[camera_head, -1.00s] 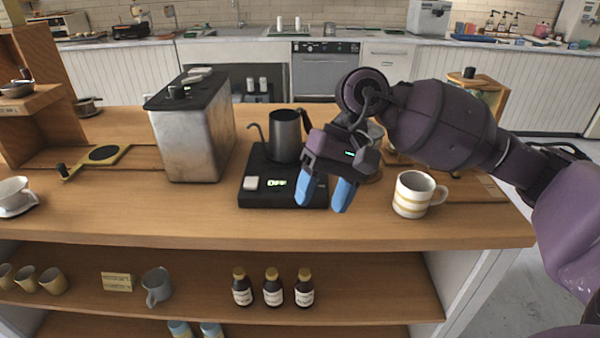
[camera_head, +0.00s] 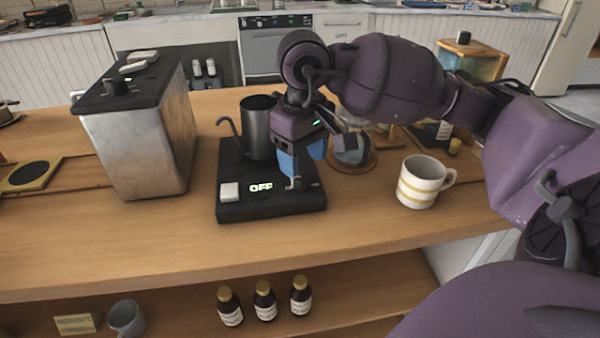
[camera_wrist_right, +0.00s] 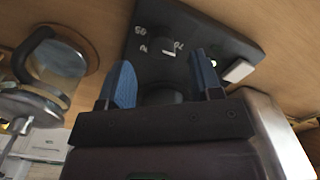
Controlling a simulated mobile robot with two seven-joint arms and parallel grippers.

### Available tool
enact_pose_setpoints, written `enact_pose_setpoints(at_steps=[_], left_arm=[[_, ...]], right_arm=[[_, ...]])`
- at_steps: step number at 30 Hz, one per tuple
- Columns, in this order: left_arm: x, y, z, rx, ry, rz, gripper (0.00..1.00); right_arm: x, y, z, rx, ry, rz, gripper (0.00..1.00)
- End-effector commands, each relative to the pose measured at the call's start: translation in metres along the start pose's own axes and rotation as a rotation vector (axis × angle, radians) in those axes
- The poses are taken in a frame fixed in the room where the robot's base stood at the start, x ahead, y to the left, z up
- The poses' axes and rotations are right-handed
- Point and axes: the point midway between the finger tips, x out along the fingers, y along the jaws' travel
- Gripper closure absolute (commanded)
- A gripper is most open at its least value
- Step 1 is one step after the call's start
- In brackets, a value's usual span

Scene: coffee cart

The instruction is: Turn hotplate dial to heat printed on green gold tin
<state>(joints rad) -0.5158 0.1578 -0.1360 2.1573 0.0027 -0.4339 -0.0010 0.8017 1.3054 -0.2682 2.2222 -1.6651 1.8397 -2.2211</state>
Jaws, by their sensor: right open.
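The black hotplate (camera_head: 235,208) stands on the wooden counter, with a lit OFF display (camera_head: 261,187) and a white button (camera_head: 229,192) on its front. A dark grey gooseneck kettle (camera_head: 258,128) stands on it. My right gripper (camera_head: 302,165) is open, its blue fingers pointing down over the hotplate's front right, where the dial is mostly hidden. I cannot identify a green gold tin. My left gripper is out of view.
A striped mug (camera_head: 418,184) stands right of the hotplate, and a metal machine (camera_head: 145,150) left of it. A glass server (camera_head: 352,150) is behind my right gripper. Several items, including brown bottles (camera_head: 265,303), stand on the lower shelf. The counter front is clear.

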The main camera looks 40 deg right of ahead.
Motion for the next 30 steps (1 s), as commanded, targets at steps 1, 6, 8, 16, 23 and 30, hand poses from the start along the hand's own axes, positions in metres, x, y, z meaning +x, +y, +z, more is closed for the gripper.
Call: enact_pose_setpoints(at_steps=[1, 6, 8, 16, 23, 30], left_arm=[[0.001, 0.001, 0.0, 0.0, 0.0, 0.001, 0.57], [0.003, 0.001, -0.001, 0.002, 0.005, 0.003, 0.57], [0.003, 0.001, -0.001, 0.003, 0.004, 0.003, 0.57], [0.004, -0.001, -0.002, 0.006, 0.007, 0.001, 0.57], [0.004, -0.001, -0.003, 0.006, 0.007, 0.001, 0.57], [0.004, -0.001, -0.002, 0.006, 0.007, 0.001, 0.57]], right_arm=[[0.011, 0.0, 0.0, 0.0, -0.006, -0.001, 0.41], [0.03, 0.0, 0.0, 0.0, -0.003, -0.001, 0.41], [0.034, 0.0, 0.0, 0.0, -0.002, -0.001, 0.41], [0.04, 0.0, 0.0, 0.0, 0.001, -0.001, 0.41], [0.039, 0.0, 0.0, 0.0, 0.001, -0.001, 0.53], [0.039, 0.0, 0.0, 0.0, 0.001, -0.001, 0.9]])
